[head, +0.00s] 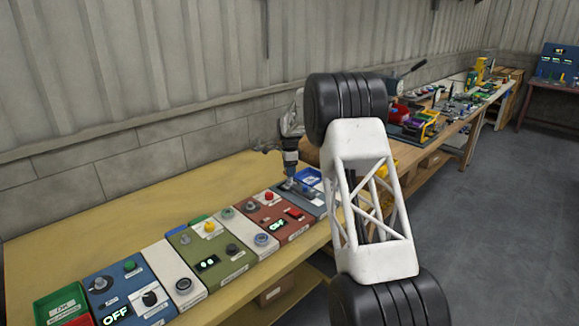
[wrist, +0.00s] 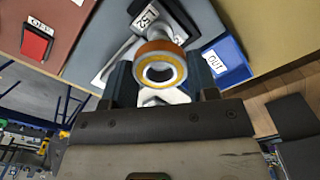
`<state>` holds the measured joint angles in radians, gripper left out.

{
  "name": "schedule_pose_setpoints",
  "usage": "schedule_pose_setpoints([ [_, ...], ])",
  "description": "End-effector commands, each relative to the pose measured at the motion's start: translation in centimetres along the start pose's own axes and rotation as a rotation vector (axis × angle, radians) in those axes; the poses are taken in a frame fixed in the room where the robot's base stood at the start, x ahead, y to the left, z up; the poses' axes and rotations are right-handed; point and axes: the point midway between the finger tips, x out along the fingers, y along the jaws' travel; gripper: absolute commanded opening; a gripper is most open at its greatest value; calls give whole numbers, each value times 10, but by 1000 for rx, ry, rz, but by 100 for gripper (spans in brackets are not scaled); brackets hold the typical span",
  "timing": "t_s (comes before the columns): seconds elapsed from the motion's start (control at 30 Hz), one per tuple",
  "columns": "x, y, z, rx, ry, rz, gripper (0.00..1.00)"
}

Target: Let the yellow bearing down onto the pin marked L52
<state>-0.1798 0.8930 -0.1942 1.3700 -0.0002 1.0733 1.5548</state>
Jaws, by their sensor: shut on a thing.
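My gripper (wrist: 161,80) is shut on the yellow bearing (wrist: 160,68), a ring with an orange-brown outer side and a yellow rim. The bearing sits between the two dark fingers, over the blue-grey panel. A white label reading L52 (wrist: 148,17) shows just beyond it in the wrist view. Grey metal (wrist: 170,22) shows behind the bearing, partly hidden by it; I cannot tell whether the bearing touches it. In the head view my gripper (head: 290,178) is low over the far end of the panel row, and the bearing is too small to make out.
A blue tray marked OUT (wrist: 228,60) stands right beside the gripper in the wrist view; it also shows in the head view (head: 307,176). A red panel (head: 272,212) with knobs and a red switch adjoins on the near side. The wooden bench (head: 130,210) behind is clear.

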Motion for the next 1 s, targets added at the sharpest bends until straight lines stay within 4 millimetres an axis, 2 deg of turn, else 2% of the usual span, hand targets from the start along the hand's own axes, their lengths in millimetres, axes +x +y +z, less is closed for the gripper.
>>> schedule_pose_setpoints([
  [0.33,16,0,0,0,0,0,23],
  [1.0,20,0,0,0,0,-1,23],
])
